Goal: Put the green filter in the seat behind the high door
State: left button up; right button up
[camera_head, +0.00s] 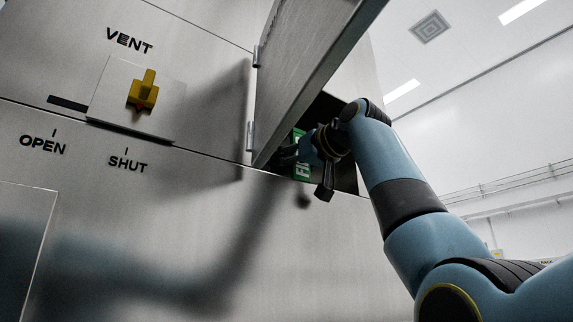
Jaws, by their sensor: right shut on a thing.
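The high door (305,70) is a grey metal panel, hinged at its left edge and swung open towards me. Behind it is a dark opening (345,172) in the washer front. The green filter (301,172), with white lettering, shows at this opening, partly hidden by the door edge and my gripper. My right gripper (296,153) is shut on the green filter at the mouth of the opening. The seat inside is hidden, so I cannot tell how far in the filter sits. My left gripper is not in view.
A yellow vent switch (143,91) on a light plate is left of the door, with OPEN and SHUT marks below. The open door's lower edge is close to my right gripper. Free room lies to the right.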

jog(key=shift+a, duration=0.1)
jog(key=o, duration=1.3)
jog(key=shift+f, duration=0.15)
jog(key=shift+o, duration=0.2)
